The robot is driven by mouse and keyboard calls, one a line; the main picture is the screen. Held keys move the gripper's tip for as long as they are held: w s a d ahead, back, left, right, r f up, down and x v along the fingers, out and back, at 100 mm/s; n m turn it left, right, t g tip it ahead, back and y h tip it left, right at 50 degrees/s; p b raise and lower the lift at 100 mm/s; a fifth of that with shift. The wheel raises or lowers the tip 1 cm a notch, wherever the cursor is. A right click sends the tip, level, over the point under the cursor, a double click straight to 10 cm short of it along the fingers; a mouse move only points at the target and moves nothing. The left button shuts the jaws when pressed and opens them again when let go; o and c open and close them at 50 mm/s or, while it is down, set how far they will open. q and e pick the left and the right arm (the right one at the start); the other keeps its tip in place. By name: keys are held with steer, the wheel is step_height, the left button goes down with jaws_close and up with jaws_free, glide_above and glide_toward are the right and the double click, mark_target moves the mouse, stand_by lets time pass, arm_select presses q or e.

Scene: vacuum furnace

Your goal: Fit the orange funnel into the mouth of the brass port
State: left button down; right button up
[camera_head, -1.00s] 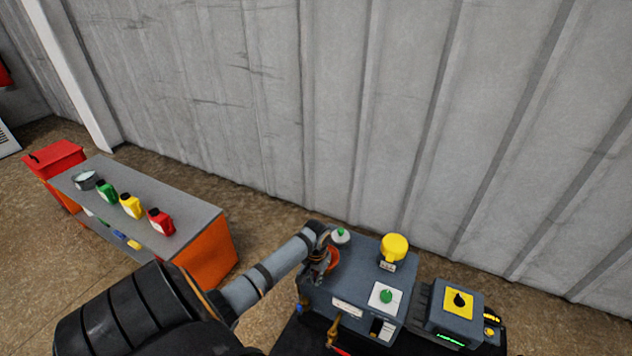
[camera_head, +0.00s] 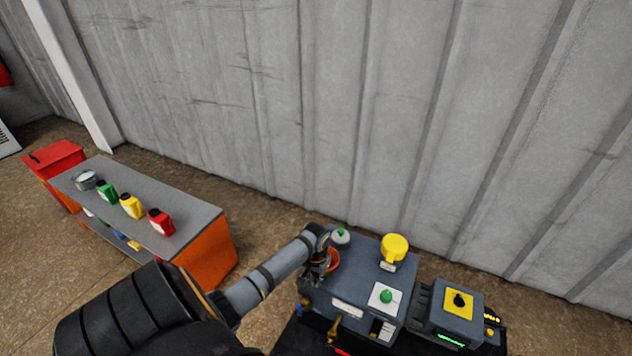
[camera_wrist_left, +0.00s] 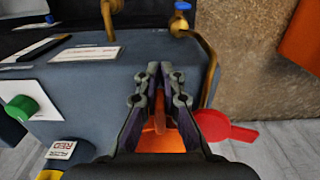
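The orange funnel (camera_head: 334,261) is at the left edge of the grey-blue machine's top. My left gripper (camera_head: 322,264) is at its near left side and covers part of it. In the left wrist view the fingers (camera_wrist_left: 161,72) come close together around an upright part of the orange funnel (camera_wrist_left: 161,143), and look shut on it. The brass port's mouth does not show clearly in either view. I cannot tell whether the funnel is seated or held above it. My right gripper is not in view.
On the machine (camera_head: 348,285) stand a yellow cap (camera_head: 394,247), a grey cap with a green knob (camera_head: 341,236) and a green knob (camera_head: 386,296). A brass tap (camera_head: 334,329) is on its front. A bench (camera_head: 190,211) with coloured bottles stands left. A ribbed wall closes the back.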

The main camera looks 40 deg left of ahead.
arm_select(q)
steer(key=shift+f, duration=0.1)
steer(key=c, duration=1.4)
jaws_free()
step_height(320, 180, up, 12)
